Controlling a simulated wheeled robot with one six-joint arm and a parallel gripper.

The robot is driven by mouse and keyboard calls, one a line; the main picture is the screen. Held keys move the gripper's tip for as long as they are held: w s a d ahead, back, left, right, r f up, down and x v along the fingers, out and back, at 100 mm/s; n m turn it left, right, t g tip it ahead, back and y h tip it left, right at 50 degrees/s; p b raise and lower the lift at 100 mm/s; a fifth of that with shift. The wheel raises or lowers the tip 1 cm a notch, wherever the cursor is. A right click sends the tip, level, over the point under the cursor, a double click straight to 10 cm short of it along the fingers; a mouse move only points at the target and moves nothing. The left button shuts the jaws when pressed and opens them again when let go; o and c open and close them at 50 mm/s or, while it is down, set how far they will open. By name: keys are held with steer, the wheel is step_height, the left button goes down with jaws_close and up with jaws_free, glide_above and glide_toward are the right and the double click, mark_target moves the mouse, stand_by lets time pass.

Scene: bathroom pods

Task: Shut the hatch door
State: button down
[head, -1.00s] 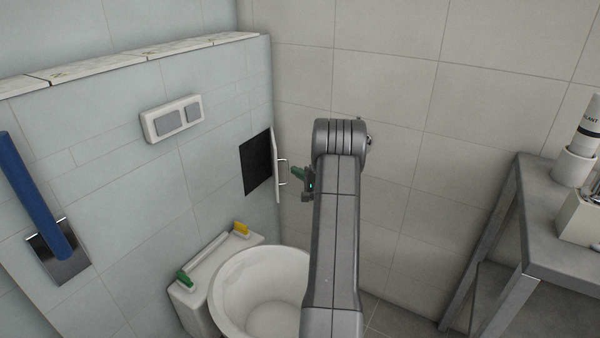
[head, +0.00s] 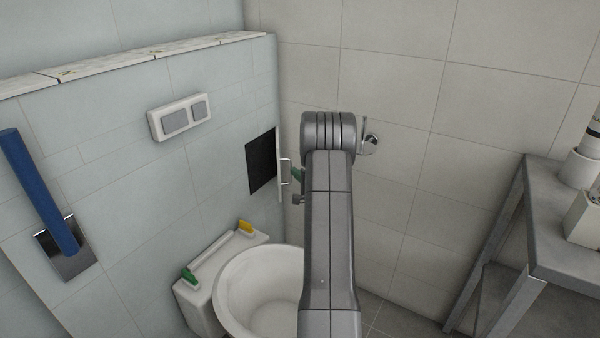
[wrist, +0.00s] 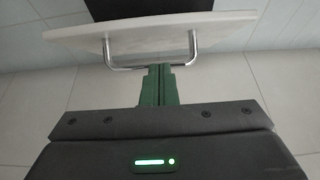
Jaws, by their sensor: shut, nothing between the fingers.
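The hatch door (head: 280,168) stands open, seen nearly edge-on in the head view, swung out from the dark hatch opening (head: 261,160) in the left wall. In the wrist view the white door panel (wrist: 150,33) carries a metal bar handle (wrist: 118,68), with the dark opening (wrist: 140,8) beyond. My gripper (head: 298,174) has green fingers and is partly hidden behind my arm. In the wrist view the fingers (wrist: 158,72) are shut together and empty, at or very near the handle's bar; whether they touch it I cannot tell.
A toilet (head: 262,285) stands below the hatch. A flush plate (head: 180,116) and a blue bar (head: 38,190) are on the left wall. A round metal wall fitting (head: 371,143) is behind my arm. A grey table (head: 555,240) with containers stands at right.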

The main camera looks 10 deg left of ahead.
steer(key=s+a+m+t+h+b, duration=0.1)
steer(key=s+a, duration=0.2)
steer(key=a, duration=0.7)
steer(key=shift+a+h+b, duration=0.3)
steer(key=shift+a+b, duration=0.1)
stand_by(0.3)
